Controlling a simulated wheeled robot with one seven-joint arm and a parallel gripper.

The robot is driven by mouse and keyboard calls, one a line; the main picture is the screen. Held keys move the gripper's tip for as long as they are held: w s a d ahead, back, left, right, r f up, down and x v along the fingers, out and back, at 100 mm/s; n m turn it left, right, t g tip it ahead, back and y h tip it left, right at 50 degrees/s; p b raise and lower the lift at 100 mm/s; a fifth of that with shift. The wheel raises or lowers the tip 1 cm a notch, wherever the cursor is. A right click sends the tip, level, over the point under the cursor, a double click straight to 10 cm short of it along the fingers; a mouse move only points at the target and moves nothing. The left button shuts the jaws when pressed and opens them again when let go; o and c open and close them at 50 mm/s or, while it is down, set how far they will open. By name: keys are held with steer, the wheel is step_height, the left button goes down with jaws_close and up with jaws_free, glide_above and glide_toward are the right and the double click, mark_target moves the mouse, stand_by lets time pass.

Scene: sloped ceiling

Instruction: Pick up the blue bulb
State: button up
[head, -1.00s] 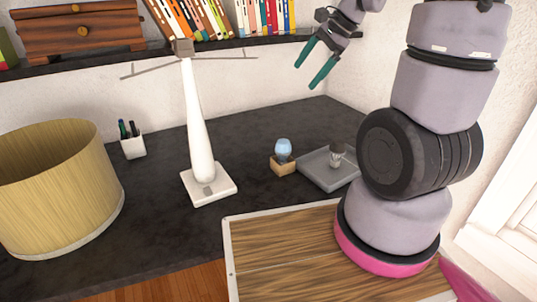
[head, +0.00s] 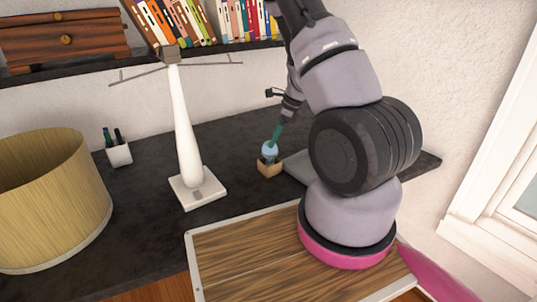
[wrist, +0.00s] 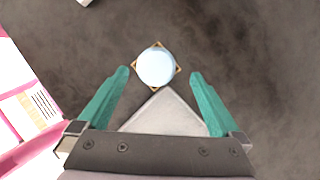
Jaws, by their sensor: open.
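The blue bulb (head: 269,149) is pale blue and stands upright in a small wooden box (head: 270,169) on the dark desk. In the wrist view the bulb (wrist: 156,66) shows from above as a round disc, with the corners of the box (wrist: 178,70) around it. My gripper (head: 278,130) is above the bulb in the head view, partly hidden by my arm. In the wrist view my gripper (wrist: 158,75) is open and empty. Its green fingers stand left and right, with the bulb centred just ahead of the gap between their tips.
A grey tray (head: 296,168) lies right of the box, mostly behind my arm; it also shows between the fingers in the wrist view (wrist: 165,112). A white lamp stand (head: 190,140), a pen cup (head: 119,154) and a large yellow drum shade (head: 50,195) stand to the left.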

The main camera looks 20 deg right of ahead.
mark_target(270, 155)
steer(key=shift+s+x, duration=0.15)
steer(key=shift+x, duration=1.35)
steer(key=shift+s+x, duration=0.15)
steer(key=shift+x, duration=1.4)
steer(key=c, duration=1.3)
